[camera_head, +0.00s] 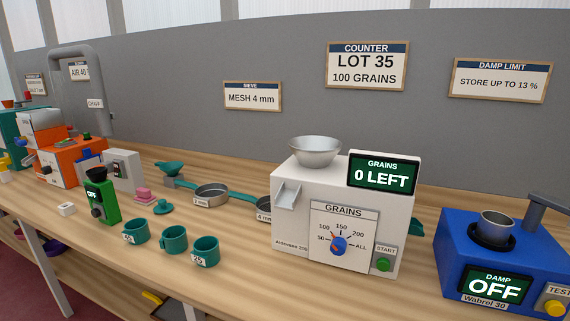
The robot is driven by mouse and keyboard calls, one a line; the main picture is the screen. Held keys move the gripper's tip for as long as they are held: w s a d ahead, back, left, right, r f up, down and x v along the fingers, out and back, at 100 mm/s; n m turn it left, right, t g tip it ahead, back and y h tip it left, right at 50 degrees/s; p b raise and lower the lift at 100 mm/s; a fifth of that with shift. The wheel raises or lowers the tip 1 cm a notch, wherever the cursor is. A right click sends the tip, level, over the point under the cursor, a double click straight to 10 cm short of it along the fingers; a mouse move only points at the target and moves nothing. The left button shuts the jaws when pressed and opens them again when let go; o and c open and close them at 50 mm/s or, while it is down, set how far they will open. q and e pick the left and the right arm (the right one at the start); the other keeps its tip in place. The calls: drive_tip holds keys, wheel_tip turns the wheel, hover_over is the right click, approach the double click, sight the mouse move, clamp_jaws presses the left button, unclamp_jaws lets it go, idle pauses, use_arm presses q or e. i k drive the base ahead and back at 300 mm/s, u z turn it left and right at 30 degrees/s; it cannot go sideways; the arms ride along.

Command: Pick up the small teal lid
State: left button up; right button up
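A small teal lid (162,207) with a raised knob lies on the wooden table, left of centre. It sits behind a row of three teal cups (174,240) with small labels and to the right of a green meter (101,202). A small pink piece (145,195) lies just behind and to the left of the lid. Nothing covers the lid. Neither of my grippers is in view.
Behind the lid are a teal funnel (171,169) and teal-handled sieves (212,193). A white grain counter (340,215) with a metal bowl stands right of centre, with a blue damp tester (500,255) at far right. Orange machines (72,155) crowd the left.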

sight(163, 207)
drive_tip(key=u, duration=0.5)
drive_tip(key=k, duration=0.55)
drive_tip(key=u, duration=1.15)
drive_tip(key=i, duration=0.85)
drive_tip(key=z, duration=0.55)
drive_tip(key=i, duration=0.75)
drive_tip(key=z, duration=0.6)
